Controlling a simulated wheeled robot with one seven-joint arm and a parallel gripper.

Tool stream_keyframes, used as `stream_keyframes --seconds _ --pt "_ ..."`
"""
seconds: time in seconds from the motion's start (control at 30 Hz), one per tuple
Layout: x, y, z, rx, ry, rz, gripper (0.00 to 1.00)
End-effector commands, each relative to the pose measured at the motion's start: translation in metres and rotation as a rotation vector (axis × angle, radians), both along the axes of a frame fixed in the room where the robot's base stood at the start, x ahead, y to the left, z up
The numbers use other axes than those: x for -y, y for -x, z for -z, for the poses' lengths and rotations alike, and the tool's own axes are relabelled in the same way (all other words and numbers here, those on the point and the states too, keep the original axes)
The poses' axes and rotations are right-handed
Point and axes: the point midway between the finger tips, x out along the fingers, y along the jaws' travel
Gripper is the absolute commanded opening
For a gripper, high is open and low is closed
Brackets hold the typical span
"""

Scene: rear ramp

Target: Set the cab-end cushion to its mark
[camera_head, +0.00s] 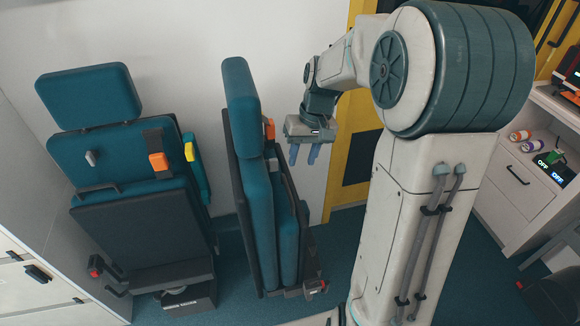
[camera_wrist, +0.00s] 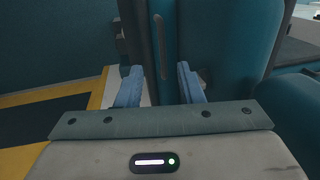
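Two teal folding seats stand by the wall in the head view. The left seat (camera_head: 125,155) faces forward with its dark seat panel folded up. The middle seat (camera_head: 262,205) is seen edge-on, also folded upright. I cannot tell which carries the cab-end cushion, and I see no clear mark. My gripper (camera_head: 304,154) points down to the right of the middle seat, apart from its headrest (camera_head: 240,95). In the wrist view my gripper (camera_wrist: 160,88) has its blue fingers spread, with nothing visibly held. Beyond them is a teal upholstered surface (camera_wrist: 225,45) beside a narrow slotted strip (camera_wrist: 160,45).
Orange (camera_head: 158,161) and yellow (camera_head: 190,152) buckles sit on the left seat. A white cabinet (camera_head: 515,185) and counter with small items stand at right. A yellow-framed door (camera_head: 345,190) is behind my arm. Blue floor shows between the seats and my arm.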

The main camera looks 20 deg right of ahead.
Motion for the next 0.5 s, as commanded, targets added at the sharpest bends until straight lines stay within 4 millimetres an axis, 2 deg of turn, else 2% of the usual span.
stream_keyframes --seconds 0.07,0.23,0.37,0.5 --pt "0.001 -0.003 -0.009 -0.001 -0.006 0.000 0.34" --pt "-0.001 -0.004 -0.001 -0.004 -0.011 -0.003 0.34" --pt "-0.007 -0.003 0.019 -0.006 -0.012 -0.004 0.34" --pt "-0.012 -0.003 0.048 -0.006 -0.012 -0.004 0.34"
